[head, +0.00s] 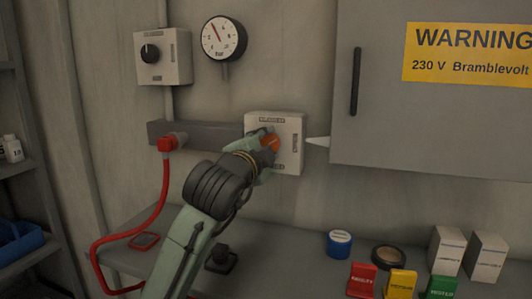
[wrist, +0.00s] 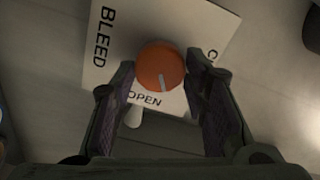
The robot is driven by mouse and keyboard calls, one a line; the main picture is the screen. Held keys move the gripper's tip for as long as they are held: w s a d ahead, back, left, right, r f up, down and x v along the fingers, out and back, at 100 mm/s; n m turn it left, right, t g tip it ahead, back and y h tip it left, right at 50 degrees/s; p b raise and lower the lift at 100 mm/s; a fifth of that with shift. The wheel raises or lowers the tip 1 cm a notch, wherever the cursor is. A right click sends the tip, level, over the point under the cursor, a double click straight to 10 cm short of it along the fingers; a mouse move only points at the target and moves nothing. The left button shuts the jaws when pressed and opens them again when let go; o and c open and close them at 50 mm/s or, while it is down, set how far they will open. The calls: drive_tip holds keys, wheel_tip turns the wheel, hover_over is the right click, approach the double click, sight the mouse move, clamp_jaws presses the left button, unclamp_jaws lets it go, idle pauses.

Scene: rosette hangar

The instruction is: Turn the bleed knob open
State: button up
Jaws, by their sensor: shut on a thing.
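The bleed knob is round and orange with a white pointer line. In the wrist view the knob (wrist: 158,62) sits on a pale plate (wrist: 200,25) lettered BLEED, OPEN and a partly hidden word starting with C. The pointer line faces the OPEN lettering, a little to its right. In the head view the orange knob (head: 271,141) is partly hidden by my gripper (head: 262,147), on a white wall box (head: 289,128). My gripper is shut on the knob, with one finger on each side in the wrist view (wrist: 160,70).
A grey box with a black knob (head: 150,53) and a round gauge (head: 224,38) are above. A red plug with a cable (head: 167,143) is left. A cabinet (head: 380,110) is right. The shelf below holds a blue tin (head: 339,243) and several small boxes.

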drive_tip(key=m+b, duration=0.1)
drive_tip(key=m, duration=0.5)
drive_tip(key=shift+b, duration=0.4)
drive_tip(key=shift+m, duration=0.3)
drive_tip(key=o, duration=1.1)
drive_tip(key=shift+o, duration=0.2)
drive_tip(key=shift+s, duration=0.1)
drive_tip(key=v, duration=1.2)
